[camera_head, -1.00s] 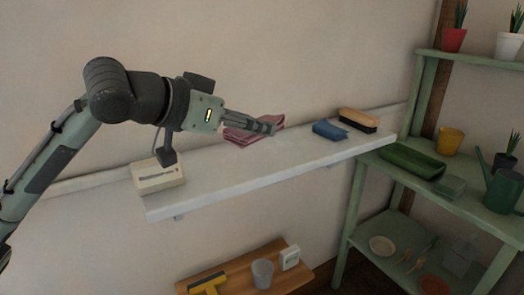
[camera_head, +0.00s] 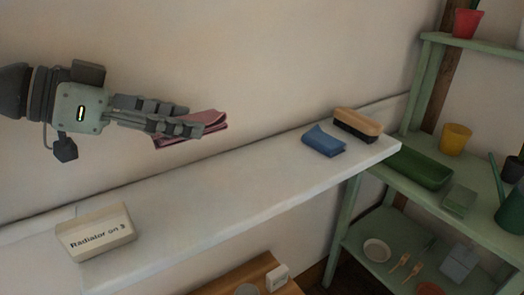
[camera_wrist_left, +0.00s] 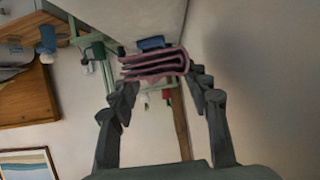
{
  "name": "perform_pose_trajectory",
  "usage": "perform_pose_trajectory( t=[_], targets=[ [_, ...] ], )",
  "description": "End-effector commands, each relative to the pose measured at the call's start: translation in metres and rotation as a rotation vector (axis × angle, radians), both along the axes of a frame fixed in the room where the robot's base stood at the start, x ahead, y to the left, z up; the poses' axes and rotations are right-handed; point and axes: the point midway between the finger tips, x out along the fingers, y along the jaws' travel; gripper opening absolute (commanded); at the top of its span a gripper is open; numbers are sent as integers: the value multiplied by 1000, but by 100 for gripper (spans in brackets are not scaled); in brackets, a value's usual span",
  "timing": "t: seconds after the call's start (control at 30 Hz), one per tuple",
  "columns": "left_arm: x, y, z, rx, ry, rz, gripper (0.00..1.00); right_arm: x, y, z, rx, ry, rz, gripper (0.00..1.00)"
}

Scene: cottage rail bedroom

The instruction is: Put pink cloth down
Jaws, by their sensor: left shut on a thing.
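The pink cloth (camera_head: 204,124) is folded and held at the fingertips of my left gripper (camera_head: 200,119). In the head view the cloth and gripper appear above the left part of the white shelf, with bare shelf top below them. The left wrist view shows the folded layers of the cloth (camera_wrist_left: 155,65) between the two fingers of the gripper (camera_wrist_left: 157,82). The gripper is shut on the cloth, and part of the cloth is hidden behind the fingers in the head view. My right gripper is not in view.
The white wall shelf (camera_head: 225,195) has a wide clear middle. A sign reading "Radiator on 3" (camera_head: 97,234) stands at its left. A folded blue cloth (camera_head: 323,142) and a brush (camera_head: 357,123) lie at its right end. A green rack (camera_head: 345,210) stands to the right.

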Motion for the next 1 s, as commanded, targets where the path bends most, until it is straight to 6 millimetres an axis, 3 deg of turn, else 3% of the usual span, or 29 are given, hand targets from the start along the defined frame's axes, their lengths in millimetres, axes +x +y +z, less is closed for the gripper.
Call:
perform_pose_trajectory(
  t=[0.33,0.6,0.8,1.0],
  targets=[
    [-1,-1,-50,-2,6,0,23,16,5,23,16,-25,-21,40],
    [0,0,-60,-1,1,0,23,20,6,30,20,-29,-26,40],
    [-1,0,-90,-2,6,1,23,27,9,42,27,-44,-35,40],
    [0,0,-100,-1,0,1,23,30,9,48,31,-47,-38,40]
  ],
)
